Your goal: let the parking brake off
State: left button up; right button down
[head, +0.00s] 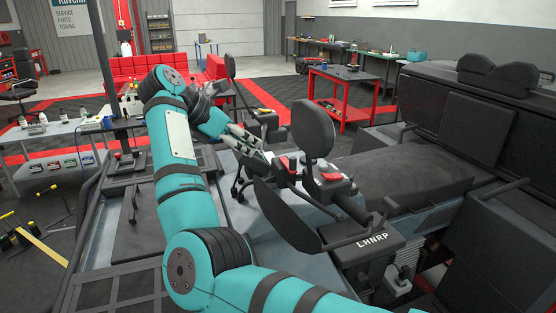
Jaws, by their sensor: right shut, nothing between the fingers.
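My right gripper (256,148) is at the end of the teal arm, near the vehicle's handlebar. Its grey fingers point right and down toward the handlebar controls; they are shut with nothing between them. The handlebar (340,198) carries red-marked controls (331,177) and black levers. I cannot tell which part is the parking brake lever or how it is set. A black panel marked LHNRP (376,242) sits at the handlebar's lower right. My left gripper is not in view.
Two black mirrors, one upright (313,128) and one lower (286,216), stand close to the handlebar. A black seat (408,174) lies to the right. A bench with bottles (50,138) is at left; a red cart (345,95) stands behind.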

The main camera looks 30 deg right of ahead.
jog(key=shift+s+a, duration=0.1)
jog(key=shift+a, duration=0.1)
jog(key=shift+d, duration=0.1)
jog(key=p, duration=0.3)
send_near(288, 171)
jog(key=x, duration=0.3)
jog(key=shift+s+d+f, duration=0.1)
jog(key=shift+s+d, duration=0.05)
jog(key=shift+d, duration=0.25)
jog(key=shift+d+f, duration=0.35)
jog(key=shift+f, duration=0.1)
jog(key=shift+d, duration=0.1)
